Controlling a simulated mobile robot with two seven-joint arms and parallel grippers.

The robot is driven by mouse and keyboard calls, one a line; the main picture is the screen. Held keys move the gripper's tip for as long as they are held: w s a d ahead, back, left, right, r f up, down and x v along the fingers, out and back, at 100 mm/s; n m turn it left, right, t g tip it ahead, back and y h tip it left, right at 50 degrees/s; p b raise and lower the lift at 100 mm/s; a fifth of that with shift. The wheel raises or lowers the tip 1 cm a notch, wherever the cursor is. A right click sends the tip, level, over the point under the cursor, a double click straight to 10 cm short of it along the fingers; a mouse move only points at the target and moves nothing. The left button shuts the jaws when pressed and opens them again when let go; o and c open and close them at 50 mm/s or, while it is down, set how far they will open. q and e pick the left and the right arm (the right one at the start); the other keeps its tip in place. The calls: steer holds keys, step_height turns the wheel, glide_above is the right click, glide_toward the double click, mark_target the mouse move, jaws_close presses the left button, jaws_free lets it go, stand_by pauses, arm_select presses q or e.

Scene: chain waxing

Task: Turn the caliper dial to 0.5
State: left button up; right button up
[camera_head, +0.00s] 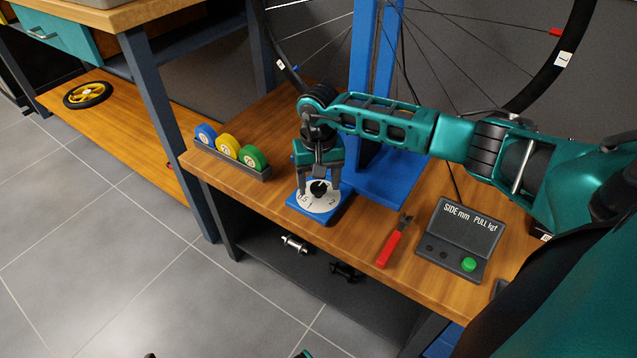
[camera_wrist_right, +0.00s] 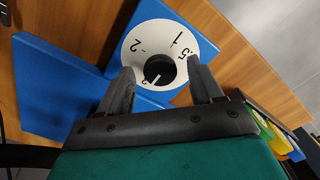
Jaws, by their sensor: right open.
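The caliper dial (camera_head: 322,205) is a white disc on a blue base, with marks such as .5, 1 and 2. It also shows in the right wrist view (camera_wrist_right: 143,28). A black knob (camera_wrist_right: 158,71) stands at its middle; its white pointer line points to the lower left in that view, away from the .5 mark. My right gripper (camera_head: 320,181) is above the dial, fingers down and apart. In the right wrist view the fingers (camera_wrist_right: 160,66) lie on either side of the knob, with gaps visible. My left gripper is not recognisable in the head view.
Blue, yellow and green round spools (camera_head: 228,147) stand in a holder left of the dial. A red-handled tool (camera_head: 390,247) and a grey display box (camera_head: 460,239) with a green button lie to the right. A blue stand (camera_head: 385,185) rises behind the dial.

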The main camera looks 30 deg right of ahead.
steer(key=shift+f, duration=0.1)
steer(key=shift+c, duration=0.5)
steer(key=c, duration=1)
steer(key=shift+o, duration=0.2)
